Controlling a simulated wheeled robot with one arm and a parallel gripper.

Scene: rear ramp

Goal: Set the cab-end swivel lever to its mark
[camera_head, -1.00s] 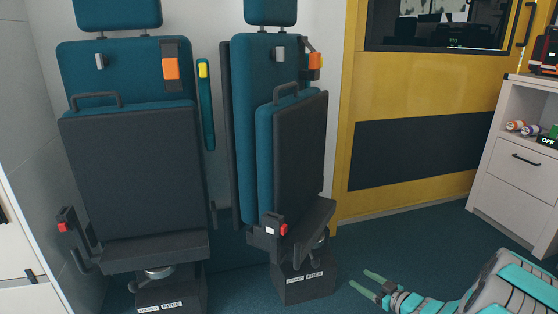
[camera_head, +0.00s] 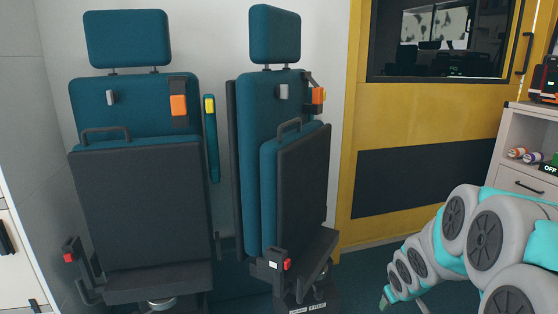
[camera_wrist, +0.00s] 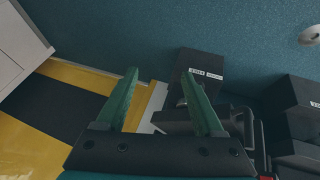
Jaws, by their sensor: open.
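The right-hand seat (camera_head: 268,165) is teal with a dark folded cushion, and stands turned beside the yellow door. Its dark pedestal (camera_head: 308,301), with a white label, is partly cut off by the lower edge in the head view. The labelled pedestal (camera_wrist: 202,66) also shows in the wrist view. I cannot clearly make out the swivel lever or its mark. A red-tipped part (camera_head: 287,265) sits at the seat's lower side. My gripper (camera_wrist: 160,72) is open and empty, its green fingers apart above the floor near the pedestal. In the head view only a green bit of it shows.
A second teal seat (camera_head: 140,190) stands to the left. The yellow door (camera_head: 430,130) is behind, and a pale cabinet (camera_head: 518,152) stands at the right. Teal floor (camera_wrist: 115,38) is free beside the pedestal. My arm covers the lower right of the head view.

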